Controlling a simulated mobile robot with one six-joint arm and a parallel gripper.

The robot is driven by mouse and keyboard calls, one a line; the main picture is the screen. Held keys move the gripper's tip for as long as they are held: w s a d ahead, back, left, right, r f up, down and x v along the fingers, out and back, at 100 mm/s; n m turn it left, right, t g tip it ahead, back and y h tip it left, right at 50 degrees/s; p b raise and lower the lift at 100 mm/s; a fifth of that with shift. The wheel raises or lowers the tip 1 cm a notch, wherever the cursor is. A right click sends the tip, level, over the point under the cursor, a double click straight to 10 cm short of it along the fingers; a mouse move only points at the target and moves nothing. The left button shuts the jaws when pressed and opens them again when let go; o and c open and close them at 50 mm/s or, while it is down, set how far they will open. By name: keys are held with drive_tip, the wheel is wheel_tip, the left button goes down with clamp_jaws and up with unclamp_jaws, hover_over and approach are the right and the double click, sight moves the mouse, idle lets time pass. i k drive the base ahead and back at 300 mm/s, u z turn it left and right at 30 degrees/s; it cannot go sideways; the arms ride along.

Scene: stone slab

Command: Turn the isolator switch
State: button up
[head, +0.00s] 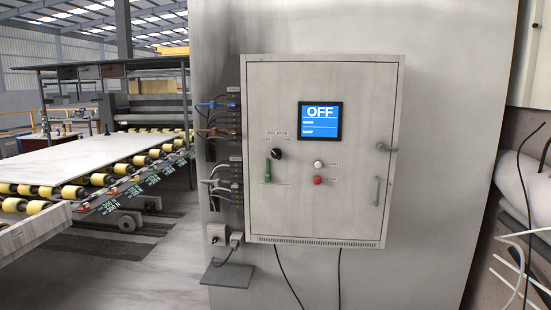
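The isolator switch (275,154) is a small black rotary knob on the left part of a grey control cabinet (345,215). A faint label that appears to read ISOLATOR sits above it. The exact knob position is too small to tell. A blue screen (320,121) on the cabinet door shows OFF. A green lever or handle (267,171) sits just below and left of the knob. My gripper is not in the head view.
A white button (318,164) and a red button (318,180) are right of the knob. A door handle (377,191) is at the cabinet's right. Cables and connectors (225,185) line its left side. A roller conveyor (110,175) with a slab stands at left.

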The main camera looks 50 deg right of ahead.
sight(277, 153)
drive_tip(key=i, duration=0.9)
drive_tip(key=u, duration=0.05)
